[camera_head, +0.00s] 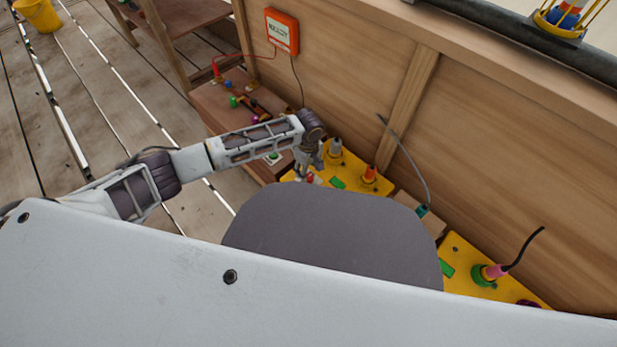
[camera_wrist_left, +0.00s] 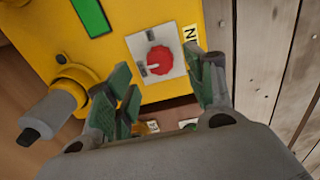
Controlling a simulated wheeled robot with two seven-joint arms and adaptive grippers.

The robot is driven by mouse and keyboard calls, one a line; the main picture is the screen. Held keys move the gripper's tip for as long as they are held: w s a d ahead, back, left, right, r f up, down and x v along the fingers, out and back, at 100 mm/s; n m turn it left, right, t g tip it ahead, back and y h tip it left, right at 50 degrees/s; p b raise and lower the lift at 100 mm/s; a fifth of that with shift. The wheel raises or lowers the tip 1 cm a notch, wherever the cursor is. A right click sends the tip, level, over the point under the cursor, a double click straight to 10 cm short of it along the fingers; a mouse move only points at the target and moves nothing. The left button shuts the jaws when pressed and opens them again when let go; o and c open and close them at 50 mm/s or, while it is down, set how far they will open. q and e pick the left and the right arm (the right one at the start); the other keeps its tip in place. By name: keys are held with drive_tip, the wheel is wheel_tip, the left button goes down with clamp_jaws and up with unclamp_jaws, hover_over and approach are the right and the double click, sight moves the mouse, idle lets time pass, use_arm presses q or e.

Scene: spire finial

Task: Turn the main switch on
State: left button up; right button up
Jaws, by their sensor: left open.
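The switch is a red rotary knob (camera_wrist_left: 159,60) on a white square plate (camera_wrist_left: 177,73), fixed to a yellow panel (camera_wrist_left: 150,20). In the head view a small bit of the red knob (camera_head: 310,178) shows beside my left gripper (camera_head: 308,168). In the left wrist view my left gripper (camera_wrist_left: 165,88) is open, with green-padded fingers spread to either side below the knob. The knob appears between and beyond the fingertips, and I see no contact. The plate's markings are too small to read. My right gripper is in neither view.
A grey plug (camera_wrist_left: 45,115) stands on the panel left of the fingers. A wooden wall (camera_head: 350,85) rises behind, carrying a red-framed "READY" sign (camera_head: 281,31). A second yellow panel (camera_head: 470,262) lies right.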

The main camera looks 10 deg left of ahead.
sight(308, 176)
use_arm(q)
drive_tip(key=shift+f+b, duration=1)
drive_tip(key=shift+f, duration=1.15)
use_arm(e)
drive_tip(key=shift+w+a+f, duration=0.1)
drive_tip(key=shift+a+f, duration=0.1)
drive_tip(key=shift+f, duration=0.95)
use_arm(q)
drive_tip(key=shift+c, duration=0.3)
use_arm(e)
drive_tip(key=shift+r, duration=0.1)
use_arm(q)
drive_tip(key=c, duration=1)
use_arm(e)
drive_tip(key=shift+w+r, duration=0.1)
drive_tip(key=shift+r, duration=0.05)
